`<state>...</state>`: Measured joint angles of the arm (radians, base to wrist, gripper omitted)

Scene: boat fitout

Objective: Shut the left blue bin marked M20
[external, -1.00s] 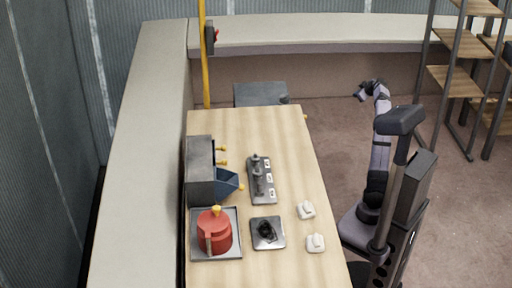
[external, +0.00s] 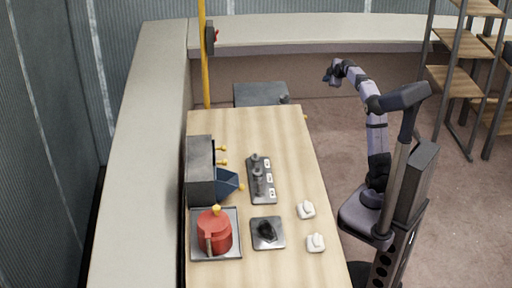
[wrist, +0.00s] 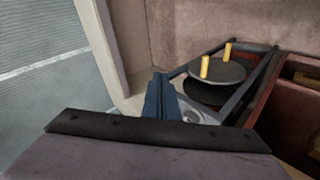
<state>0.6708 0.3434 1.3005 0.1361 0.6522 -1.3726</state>
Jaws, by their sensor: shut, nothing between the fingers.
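A blue bin (external: 227,182) sticks out open from the front of a dark grey cabinet (external: 200,172) on the wooden table, with a yellow knob at its outer end. Two more yellow knobs show on the cabinet front farther back, their bins apparently pushed in. The marking M20 cannot be read. My gripper (external: 328,76) is raised past the table's far right corner, well away from the bin. In the wrist view my gripper's fingers (wrist: 160,97) are together and empty; no blue bin can be made out there.
A red pot (external: 213,234) on a tray, a grey plate with a black part (external: 267,232), a strip of grey fittings (external: 261,180) and two white pieces stand on the table. A frame with black discs and yellow handles (wrist: 216,72) shows in the wrist view. Shelves (external: 455,80) stand right.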

